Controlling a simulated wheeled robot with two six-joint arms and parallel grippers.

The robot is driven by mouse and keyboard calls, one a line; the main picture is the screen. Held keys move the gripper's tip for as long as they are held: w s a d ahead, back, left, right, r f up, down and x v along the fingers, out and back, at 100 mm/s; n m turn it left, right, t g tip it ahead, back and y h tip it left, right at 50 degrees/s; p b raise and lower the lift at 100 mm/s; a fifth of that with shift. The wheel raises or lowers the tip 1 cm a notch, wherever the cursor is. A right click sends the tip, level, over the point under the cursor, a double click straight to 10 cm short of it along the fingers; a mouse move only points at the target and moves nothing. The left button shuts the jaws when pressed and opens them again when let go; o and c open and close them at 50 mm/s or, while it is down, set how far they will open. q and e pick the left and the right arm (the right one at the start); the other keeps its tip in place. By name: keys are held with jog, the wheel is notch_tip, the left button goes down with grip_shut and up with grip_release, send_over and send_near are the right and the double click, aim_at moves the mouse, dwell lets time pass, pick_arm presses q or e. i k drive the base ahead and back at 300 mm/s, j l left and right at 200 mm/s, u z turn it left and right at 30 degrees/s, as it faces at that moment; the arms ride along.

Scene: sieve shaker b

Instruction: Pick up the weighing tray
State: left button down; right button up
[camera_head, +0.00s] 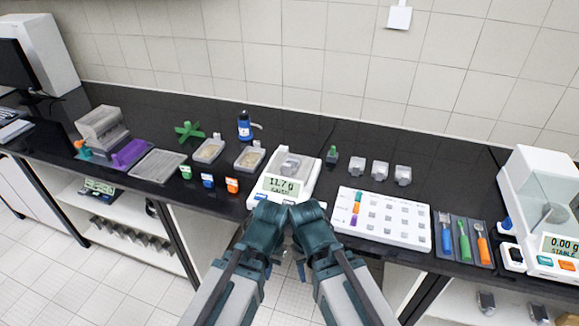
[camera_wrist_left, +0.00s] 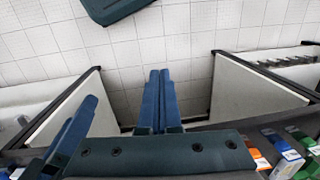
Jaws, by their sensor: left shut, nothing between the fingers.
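A small grey tray-like piece (camera_head: 289,166), which looks like the weighing tray, sits on the pan of the white balance (camera_head: 307,180). The balance display reads about 11.7 g. My left gripper (camera_head: 270,264) is in front of the balance, at the bench's front edge, apart from the tray. In the left wrist view its blue fingers (camera_wrist_left: 160,75) are together with nothing between them, over the floor. My right gripper (camera_head: 302,270) is close beside it. Its fingers are too small and hidden to judge.
Two shallow trays (camera_head: 250,158) and several small coloured-label jars (camera_head: 207,181) stand left of the balance. A white rack (camera_head: 384,236), coloured tools (camera_head: 464,241) and a second balance (camera_head: 555,190) stand to the right. Below the bench are open shelves and panels.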

aim_at(290, 162)
jog(key=j+z, duration=0.15)
jog(key=z, duration=0.3)
jog(key=j+z, duration=0.15)
jog(key=z, duration=0.35)
jog(key=j+z, duration=0.25)
jog(key=j, duration=0.2)
jog(key=k+j+z, duration=0.25)
jog(key=j, duration=0.2)
jog(key=j+z, duration=0.25)
jog(key=j, duration=0.2)
jog(key=k+j, duration=0.15)
jog(key=j, duration=0.15)
jog(key=k+j, duration=0.15)
jog(key=j, duration=0.15)
jog(key=k+j, duration=0.15)
jog(key=j, duration=0.15)
